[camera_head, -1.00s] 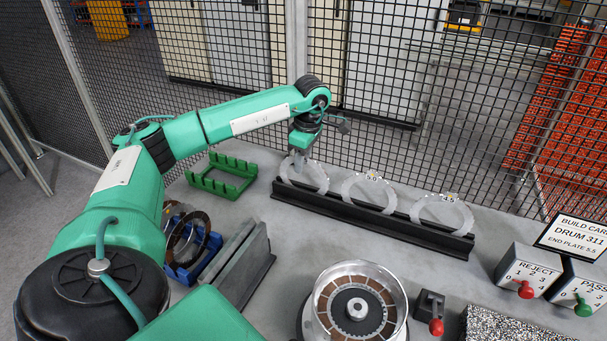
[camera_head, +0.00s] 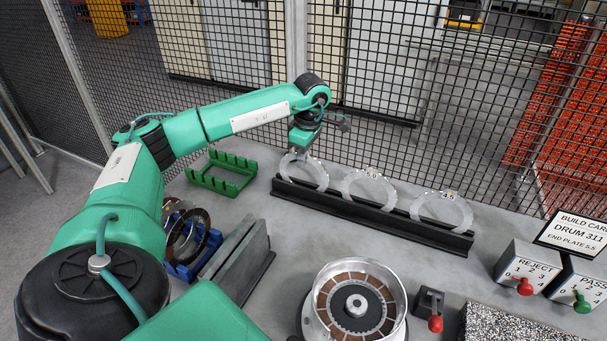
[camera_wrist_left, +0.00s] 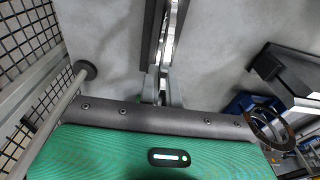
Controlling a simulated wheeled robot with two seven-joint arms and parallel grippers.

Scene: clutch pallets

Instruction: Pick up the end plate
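Three pale ring-shaped end plates stand upright in a black rack (camera_head: 335,207) at the back. The leftmost end plate (camera_head: 321,176) is under my left gripper (camera_head: 298,154), which hides its label and part of its upper rim. The middle end plate (camera_head: 349,185) is marked 5.0 and the right end plate (camera_head: 464,215) is marked 4.5. In the left wrist view my gripper fingers (camera_wrist_left: 161,92) are close together at the plate seen edge-on (camera_wrist_left: 172,32). I cannot tell whether they are closed on it. My right gripper is not in view.
A build card (camera_head: 574,234) reads drum 311, end plate 5.5. A drum (camera_head: 398,303) with brown segments stands in front. Reject (camera_head: 528,262) and pass (camera_head: 585,282) boxes are right. A green rack (camera_head: 222,190) and blue holder (camera_head: 181,271) are left. Mesh fence stands behind.

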